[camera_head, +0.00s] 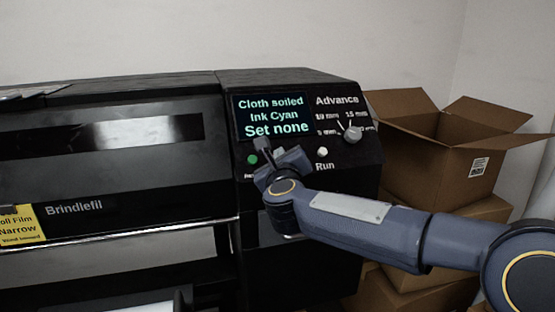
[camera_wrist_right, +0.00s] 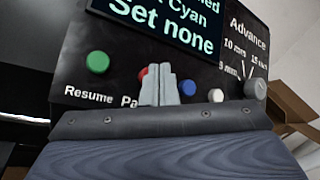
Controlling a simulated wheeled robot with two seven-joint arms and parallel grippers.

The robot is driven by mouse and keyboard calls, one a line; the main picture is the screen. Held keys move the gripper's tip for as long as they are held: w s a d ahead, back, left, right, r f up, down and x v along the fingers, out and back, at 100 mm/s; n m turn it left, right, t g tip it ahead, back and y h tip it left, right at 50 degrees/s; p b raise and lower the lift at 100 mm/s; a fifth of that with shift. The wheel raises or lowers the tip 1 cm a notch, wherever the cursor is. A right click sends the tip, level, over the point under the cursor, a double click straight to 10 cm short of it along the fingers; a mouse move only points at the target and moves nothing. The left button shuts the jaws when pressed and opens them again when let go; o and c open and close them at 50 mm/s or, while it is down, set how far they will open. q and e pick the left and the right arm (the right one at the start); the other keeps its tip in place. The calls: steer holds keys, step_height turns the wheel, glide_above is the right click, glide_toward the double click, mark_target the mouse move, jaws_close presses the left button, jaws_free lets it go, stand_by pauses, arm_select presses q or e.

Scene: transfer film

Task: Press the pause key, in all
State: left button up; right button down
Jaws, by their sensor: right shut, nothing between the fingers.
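The pause key is the red key (camera_wrist_right: 143,72) in the right wrist view. It is partly hidden behind my fingers, and its label shows only "Pa". In the head view my gripper hides it. My right gripper (camera_head: 262,147) is shut and empty in front of the printer's control panel. In the right wrist view its closed fingertips (camera_wrist_right: 160,73) overlap the right part of the red key. I cannot tell whether they touch it. My left gripper is not in view.
A green Resume key (camera_wrist_right: 97,62) is left of the red one; blue (camera_wrist_right: 188,87) and white (camera_wrist_right: 216,96) keys are right. The Advance knob (camera_head: 352,134) is farther right. The screen (camera_head: 271,117) reads "Cloth soiled, Ink Cyan, Set none". Cardboard boxes (camera_head: 425,165) stand right of the printer.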

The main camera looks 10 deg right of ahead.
steer(key=shift+w+f+b, duration=0.3)
steer(key=shift+b, duration=0.05)
stand_by(0.7)
steer(key=shift+r, duration=0.1)
stand_by(0.4)
steer(key=shift+s+r, duration=0.5)
steer(key=shift+s, duration=0.1)
steer(key=shift+r+p, duration=0.1)
steer(key=shift+p, duration=0.25)
steer(key=s+r+p, duration=0.2)
steer(key=s+r, duration=0.1)
steer(key=shift+s+d+r, duration=0.1)
steer(key=shift+s+r, duration=0.1)
steer(key=shift+s, duration=0.1)
